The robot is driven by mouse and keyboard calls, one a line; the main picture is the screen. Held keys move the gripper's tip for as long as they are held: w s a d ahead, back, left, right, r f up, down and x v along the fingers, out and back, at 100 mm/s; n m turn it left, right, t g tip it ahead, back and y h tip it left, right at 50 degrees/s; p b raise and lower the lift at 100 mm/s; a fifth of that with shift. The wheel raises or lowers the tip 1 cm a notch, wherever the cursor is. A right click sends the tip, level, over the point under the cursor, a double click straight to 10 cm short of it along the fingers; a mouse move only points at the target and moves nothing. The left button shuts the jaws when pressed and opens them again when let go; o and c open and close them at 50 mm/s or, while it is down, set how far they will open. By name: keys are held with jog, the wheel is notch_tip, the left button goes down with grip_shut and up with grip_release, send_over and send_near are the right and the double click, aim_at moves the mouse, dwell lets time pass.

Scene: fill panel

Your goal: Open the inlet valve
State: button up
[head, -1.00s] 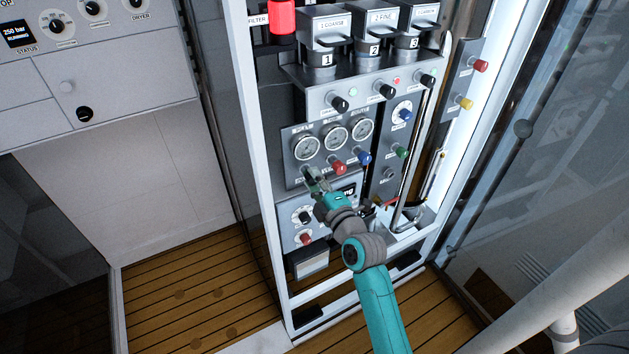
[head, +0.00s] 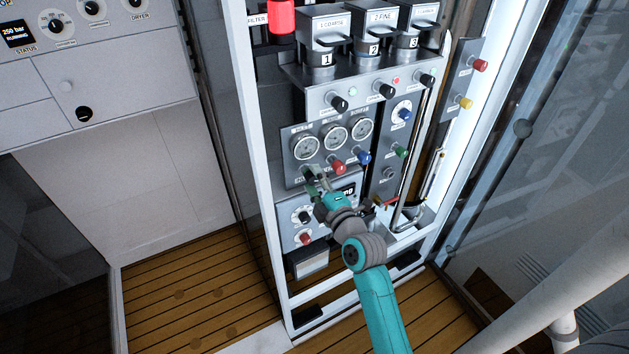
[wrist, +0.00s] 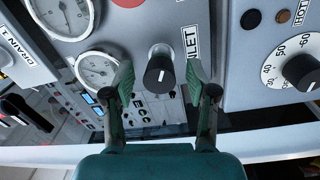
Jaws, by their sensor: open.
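The inlet valve is a black knob (wrist: 160,72) with a white pointer line, beside a label reading "INLET" in the wrist view. It sits on the grey gauge panel. My gripper (wrist: 158,84) is open, with one green finger on each side of the knob. Whether the fingers touch the knob I cannot tell; gaps show on both sides.
Round gauges (head: 306,146) sit just above. A red knob (head: 338,167) and a blue knob (head: 364,157) stand close on the right. Below is a panel with a dial (head: 302,216) and another red knob (head: 305,237). White frame posts (head: 262,160) flank the panels.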

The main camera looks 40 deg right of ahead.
jog(key=v, duration=1.2)
jog(key=shift+f, duration=0.1)
jog(key=s+a+f+m+g+y, duration=0.1)
jog(key=s+a+f+m, duration=0.35)
jog(key=s+a, duration=0.4)
jog(key=s+a+f+m+g+y, duration=0.1)
jog(key=s+a+f+m, duration=0.35)
jog(key=s+a, duration=0.4)
jog(key=s+a+r+m+y, duration=0.2)
jog(key=s+a+m+y, duration=0.1)
jog(key=s, duration=0.7)
jog(key=shift+s+r+g, duration=0.2)
jog(key=shift+r+g, duration=0.1)
jog(key=shift+g, duration=0.1)
